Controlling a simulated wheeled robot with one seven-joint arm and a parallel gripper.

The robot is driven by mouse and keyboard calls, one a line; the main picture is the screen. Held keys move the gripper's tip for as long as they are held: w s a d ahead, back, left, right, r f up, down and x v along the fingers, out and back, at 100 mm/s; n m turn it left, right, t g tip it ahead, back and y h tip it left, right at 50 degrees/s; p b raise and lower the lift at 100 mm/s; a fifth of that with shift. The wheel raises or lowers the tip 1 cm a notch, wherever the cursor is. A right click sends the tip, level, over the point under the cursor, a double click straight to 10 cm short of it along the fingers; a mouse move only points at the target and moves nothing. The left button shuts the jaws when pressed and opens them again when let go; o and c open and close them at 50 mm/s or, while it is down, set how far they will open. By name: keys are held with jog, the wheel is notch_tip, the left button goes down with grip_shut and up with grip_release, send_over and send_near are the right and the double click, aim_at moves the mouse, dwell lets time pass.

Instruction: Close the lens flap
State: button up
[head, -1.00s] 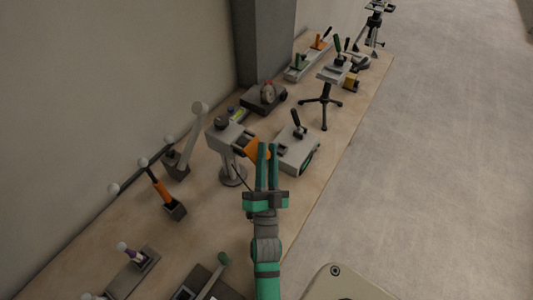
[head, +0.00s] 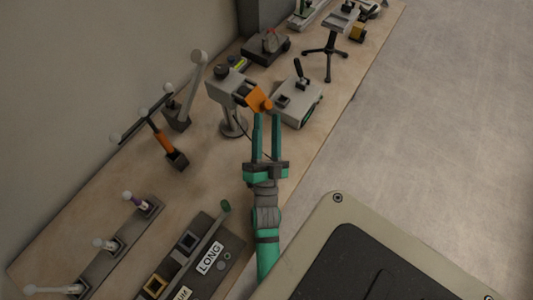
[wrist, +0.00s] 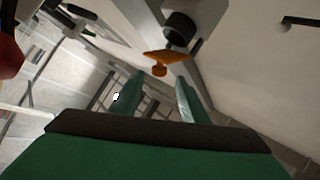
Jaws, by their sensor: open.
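The lens flap (head: 258,101) is an orange plate on the front of a grey camera-like box (head: 230,89), which stands on a post with a round base. In the wrist view the orange flap (wrist: 166,57) has a small knob on it and sits beside a dark round lens (wrist: 180,28), which is uncovered. My gripper (head: 267,117) is green, open and empty. Its fingertips are just below the flap in the head view. In the wrist view the flap lies ahead of and between the two fingers; I cannot tell whether they touch it.
A grey box with a black lever (head: 298,98) stands close to the right of the fingers. An orange-handled lever (head: 161,142) and a panel labelled LONG (head: 208,258) are to the left. The table between is partly clear.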

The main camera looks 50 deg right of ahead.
jog(key=s+a, duration=0.6)
jog(key=a, duration=0.3)
jog(key=shift+s+r, duration=0.15)
jog(key=shift+s, duration=0.25)
jog(key=shift+a, duration=0.1)
